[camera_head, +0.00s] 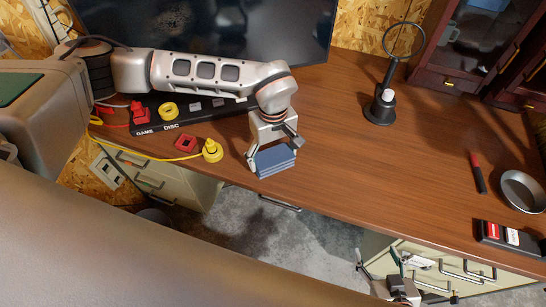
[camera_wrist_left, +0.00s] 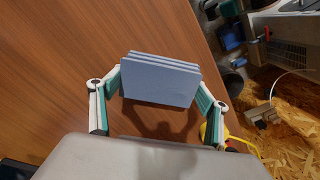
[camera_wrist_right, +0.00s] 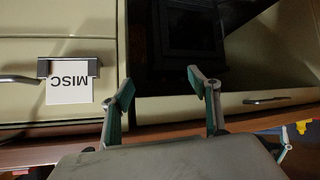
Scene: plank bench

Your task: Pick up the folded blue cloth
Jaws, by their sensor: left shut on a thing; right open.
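The folded blue cloth (camera_head: 275,160) is a small stack of flat blue-grey layers near the front edge of the brown desk in the head view. My left gripper (camera_head: 270,153) is around it. In the left wrist view the cloth (camera_wrist_left: 160,80) sits between the two fingers of my left gripper (camera_wrist_left: 160,88), which press on its two sides. I cannot tell whether the cloth touches the desk. My right gripper (camera_head: 400,283) is low at the right, in front of the drawers. In the right wrist view my right gripper (camera_wrist_right: 162,92) is open and empty.
A black strip (camera_head: 195,112) carries red and yellow pieces, with a yellow plug (camera_head: 212,150) near the edge. A magnifier stand (camera_head: 380,108), red marker (camera_head: 478,173), round metal dish (camera_head: 522,191) and dark tray (camera_head: 510,239) stand to the right. The desk's middle (camera_head: 380,170) is clear.

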